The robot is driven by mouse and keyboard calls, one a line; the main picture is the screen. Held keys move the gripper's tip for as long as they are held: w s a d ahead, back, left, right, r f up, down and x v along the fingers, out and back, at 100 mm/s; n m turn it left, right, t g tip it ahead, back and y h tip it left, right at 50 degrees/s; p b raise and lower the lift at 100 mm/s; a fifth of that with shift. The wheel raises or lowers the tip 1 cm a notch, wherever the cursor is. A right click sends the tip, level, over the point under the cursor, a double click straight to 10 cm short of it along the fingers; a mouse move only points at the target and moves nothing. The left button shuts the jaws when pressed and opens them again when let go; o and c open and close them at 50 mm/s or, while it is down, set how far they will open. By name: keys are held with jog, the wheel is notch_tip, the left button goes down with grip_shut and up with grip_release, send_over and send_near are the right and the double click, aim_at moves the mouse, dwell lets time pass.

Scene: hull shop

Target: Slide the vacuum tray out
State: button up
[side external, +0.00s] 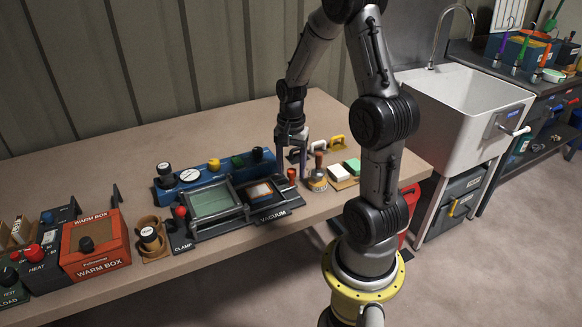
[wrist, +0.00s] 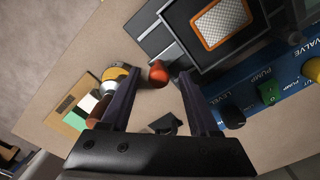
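The vacuum tray (side external: 285,207) sits in the station marked VACUUM, at the right of the bench rig. It holds an orange-edged pale mesh piece, also seen in the wrist view inside the dark tray frame (wrist: 246,48). A red knob (side external: 292,175) stands at its right end and shows in the wrist view (wrist: 158,74). My gripper (side external: 292,164) points down over this knob. In the wrist view my gripper (wrist: 160,72) is open, with the knob between and just beyond the fingertips. Contact is not visible.
Left of the tray is a glass-topped clamp frame (side external: 211,203); behind it runs a blue valve panel (side external: 215,172) with knobs.

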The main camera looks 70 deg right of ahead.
notch_tip(320, 180, up, 14)
dwell(0.6)
jog(key=shift+f, duration=0.1)
jog(key=a+r+n+t+h, duration=0.1)
jog(key=a+r+n+t, duration=0.35)
jog(key=a, duration=0.85)
jog(key=s+a+f+n+t+y, duration=0.1)
jog(key=s+a+n, duration=0.5)
jog(key=n, duration=0.7)
jog(key=shift+s+a+f, duration=0.2)
jog(key=shift+s+a, duration=0.05)
jog(key=shift+a, duration=1.15)
